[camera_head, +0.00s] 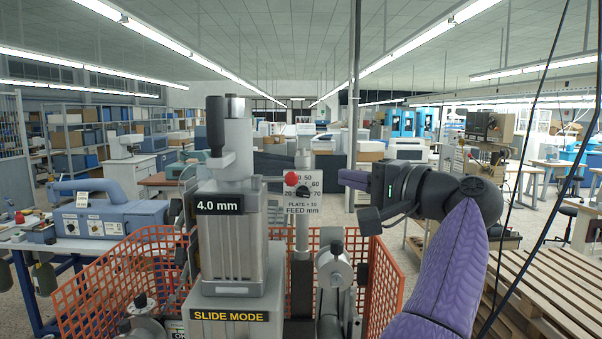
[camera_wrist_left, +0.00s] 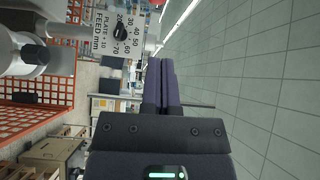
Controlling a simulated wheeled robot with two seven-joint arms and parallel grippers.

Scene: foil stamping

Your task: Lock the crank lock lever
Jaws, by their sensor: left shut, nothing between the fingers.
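A lever with a red ball knob (camera_head: 291,179) sticks out beside the feed dial plate (camera_head: 299,207) on the grey stamping machine (camera_head: 233,240); it looks like the crank lock lever. Only a bit of red shows at the top edge of the left wrist view (camera_wrist_left: 157,3). My left gripper (camera_head: 345,179) reaches in from the right side of the head view. Its purple fingers (camera_wrist_left: 160,62) are shut and empty, right of the dial plate and apart from the knob. The dial plate also shows in the left wrist view (camera_wrist_left: 110,28). My right gripper is not in view.
An orange mesh guard (camera_head: 385,290) surrounds the machine. A grey round crank part (camera_head: 334,268) stands below the plate. A blue device (camera_head: 107,212) sits on a table at left, and wooden pallets (camera_head: 555,290) lie at right. A pole (camera_head: 354,90) rises behind my gripper.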

